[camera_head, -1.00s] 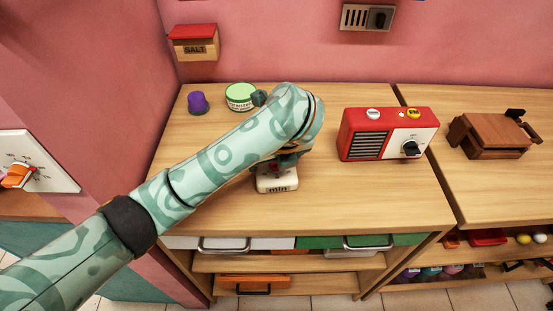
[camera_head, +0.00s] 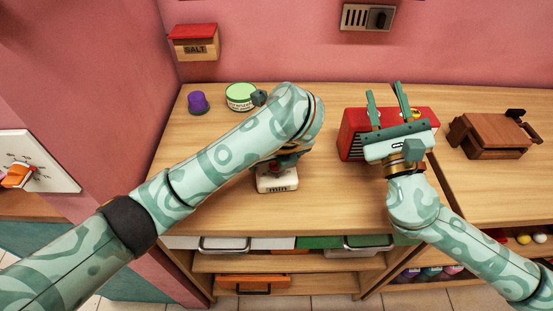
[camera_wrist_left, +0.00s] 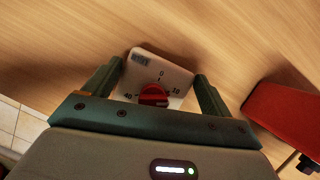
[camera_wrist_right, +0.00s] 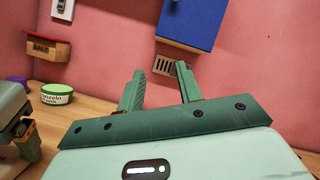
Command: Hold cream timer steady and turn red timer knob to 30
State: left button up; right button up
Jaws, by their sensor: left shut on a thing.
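The cream timer (camera_head: 277,184) stands on the wooden counter, partly hidden under my left arm in the head view. Its face (camera_wrist_left: 145,72) with a 0 at the top shows in the left wrist view. The red knob (camera_wrist_left: 153,95) sits on that face; its exact setting is hard to read. My left gripper (camera_wrist_left: 160,80) is shut on the timer, one finger on each side. My right gripper (camera_head: 385,90) is open and empty, raised in front of the red radio, to the right of the timer. In the right wrist view its fingers (camera_wrist_right: 160,75) point toward the pink wall.
The red radio (camera_head: 352,128) is partly covered by my right gripper. A purple cup (camera_head: 197,102) and a green-lidded tin (camera_head: 240,97) stand at the back left. A brown wooden object (camera_head: 492,140) is at the right. Counter (camera_head: 340,200) between timer and radio is clear.

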jog(key=s+a+f+g+y, duration=0.1)
jog(key=s+a+f, duration=0.1)
jog(key=a+f, duration=0.1)
jog(key=s+a+f+g+y, duration=0.1)
jog(key=s+a+f, duration=0.1)
jog(key=s+a, duration=0.1)
jog(key=s+a+f+m+g+y, duration=0.1)
jog(key=s+a+f+g+y, duration=0.1)
jog(key=a+f, duration=0.1)
jog(key=shift+s+f, duration=0.15)
jog(key=shift+f, duration=0.15)
jog(key=s+a+f+g, duration=0.1)
jog(key=s, duration=0.1)
jog(key=s+a+f+g+y, duration=0.1)
jog(key=s+a, duration=0.1)
jog(key=s+a+f+m, duration=0.1)
jog(key=a+f, duration=0.1)
jog(key=shift+s+g+y, duration=0.4)
jog(key=x, duration=1.1)
jog(key=shift+w+a+f, duration=0.15)
jog(key=shift+w+a, duration=0.05)
jog(key=shift+a, duration=0.05)
jog(key=c, duration=0.7)
